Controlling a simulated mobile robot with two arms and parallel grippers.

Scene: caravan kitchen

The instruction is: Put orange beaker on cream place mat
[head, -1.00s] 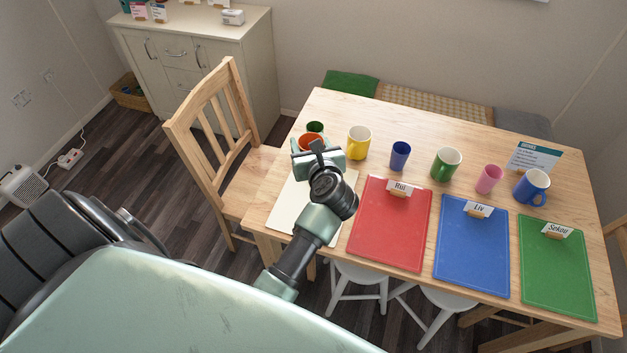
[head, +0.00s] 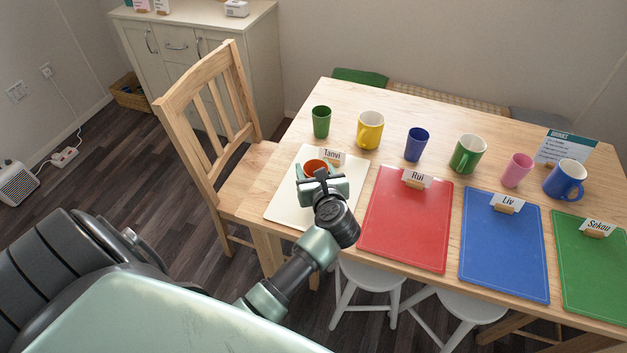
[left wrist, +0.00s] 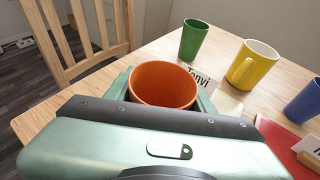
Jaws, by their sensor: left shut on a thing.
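The orange beaker (head: 315,166) is held in my left gripper (head: 322,180), over the upper middle of the cream place mat (head: 287,208). In the left wrist view the beaker (left wrist: 163,84) is upright between the fingers, its open rim up. The fingers are shut on its sides. My gripper hides the beaker's base, so I cannot tell whether it touches the mat. A name card reading Tanvi (head: 332,156) stands at the mat's far edge, just behind the beaker. My right gripper is not in view.
A green beaker (head: 321,121) and a yellow mug (head: 370,130) stand behind the cream mat. The red mat (head: 405,225) lies to its right, with the blue mat (head: 505,250) beyond. A wooden chair (head: 215,130) stands at the table's left end.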

